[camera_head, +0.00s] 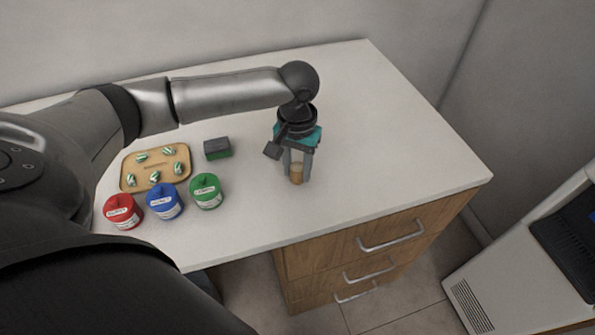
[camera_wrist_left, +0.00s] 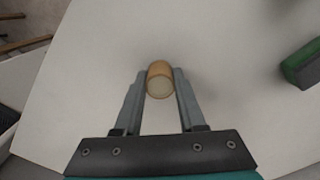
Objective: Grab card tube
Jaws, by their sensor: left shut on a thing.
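The card tube (camera_head: 297,174) is a small tan cylinder with a pale end, near the front right of the white counter. In the left wrist view the tube (camera_wrist_left: 160,81) sits between the two finger ends. My left gripper (camera_head: 297,168) reaches down from above and is shut on the tube, with a finger on each side. It also shows in the left wrist view (camera_wrist_left: 161,85). I cannot tell whether the tube touches the counter. My right gripper is not in view.
A grey and green block (camera_head: 217,149) lies left of the gripper. A tan tray (camera_head: 128,181) holds several small striped items. Red (camera_head: 123,212), blue (camera_head: 165,202) and green (camera_head: 207,191) jars stand in front. The counter's right side (camera_head: 400,130) is clear.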

